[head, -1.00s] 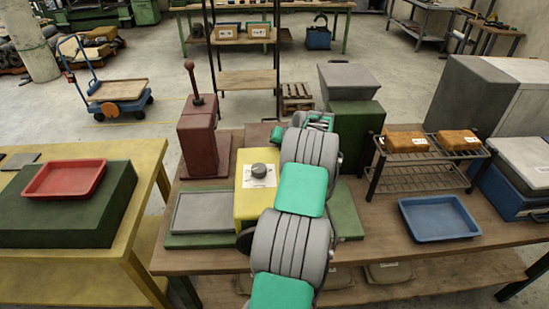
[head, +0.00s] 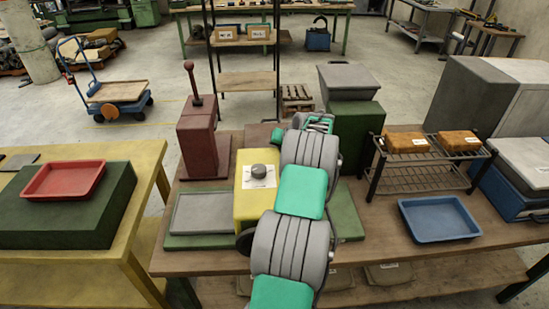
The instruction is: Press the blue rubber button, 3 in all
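No blue rubber button shows in the head view; my arm covers part of the bench where it could be hidden. A yellow box (head: 247,209) stands on the bench, with a grey round knob (head: 259,170) on a white label on its top. My arm crosses the right side of this box. The far end of my arm, with my gripper (head: 319,123), shows only as a small green and grey part beyond the grey links. Its fingers are hidden, so I cannot tell whether they are open or touch anything.
A dark red lever press (head: 203,143) and a grey tray (head: 203,213) are left of the yellow box. A dark green block (head: 357,125) with a grey bin (head: 348,77), a wire rack (head: 425,173) and a blue tray (head: 438,219) are on the right.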

